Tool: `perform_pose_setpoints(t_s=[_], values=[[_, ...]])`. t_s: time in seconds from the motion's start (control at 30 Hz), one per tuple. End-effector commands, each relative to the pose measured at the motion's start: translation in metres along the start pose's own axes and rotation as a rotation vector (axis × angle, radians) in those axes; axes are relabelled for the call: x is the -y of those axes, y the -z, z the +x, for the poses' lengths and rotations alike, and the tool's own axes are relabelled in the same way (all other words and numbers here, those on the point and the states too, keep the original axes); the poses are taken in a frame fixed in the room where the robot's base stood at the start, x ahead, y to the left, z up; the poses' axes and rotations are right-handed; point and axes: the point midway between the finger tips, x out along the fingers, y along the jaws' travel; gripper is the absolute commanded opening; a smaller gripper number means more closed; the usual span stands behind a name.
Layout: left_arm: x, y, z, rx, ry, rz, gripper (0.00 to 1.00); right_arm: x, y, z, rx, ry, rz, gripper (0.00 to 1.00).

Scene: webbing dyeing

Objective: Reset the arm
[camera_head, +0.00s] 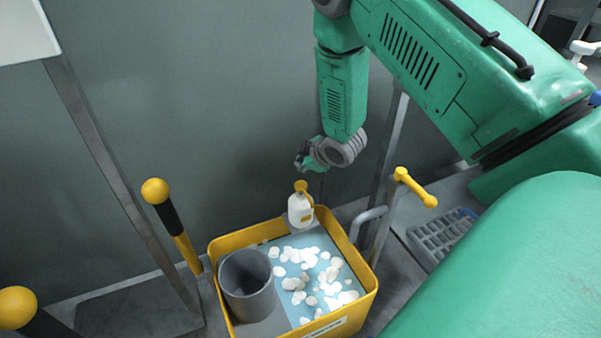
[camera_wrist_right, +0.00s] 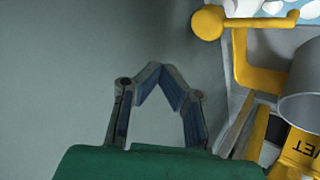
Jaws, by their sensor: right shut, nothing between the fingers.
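My right arm comes in from the right of the head view, its forearm hanging down in front of the grey wall. My right gripper (camera_head: 306,160) is at its lower end, small and partly hidden by the wrist, in the air above the white bottle and the back of the yellow bin. In the right wrist view the right gripper (camera_wrist_right: 160,78) shows its two jointed fingers drawn together at the tips, with nothing between them and plain grey behind. My left gripper is not in view.
The yellow bin (camera_head: 365,308) holds a grey cylinder (camera_head: 250,285), a white bottle (camera_head: 299,211) and scattered white pieces (camera_head: 325,275). A yellow-knobbed lever (camera_head: 155,190) stands left of it, and a yellow handle (camera_head: 416,187) stands right.

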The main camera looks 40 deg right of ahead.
Motion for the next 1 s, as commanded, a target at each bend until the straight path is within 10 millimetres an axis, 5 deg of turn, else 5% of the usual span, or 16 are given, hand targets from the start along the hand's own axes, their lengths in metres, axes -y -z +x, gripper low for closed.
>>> perform_pose_setpoints(t_s=[0.7,0.87,1.0], values=[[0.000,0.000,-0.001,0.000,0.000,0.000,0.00,0.005,-0.001,-0.002,0.005,0.008,0.009,0.00],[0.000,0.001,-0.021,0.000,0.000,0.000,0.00,0.059,-0.009,-0.023,0.080,0.089,0.119,0.00],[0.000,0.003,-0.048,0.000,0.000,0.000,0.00,0.143,-0.027,-0.072,0.232,0.204,0.295,0.00]])
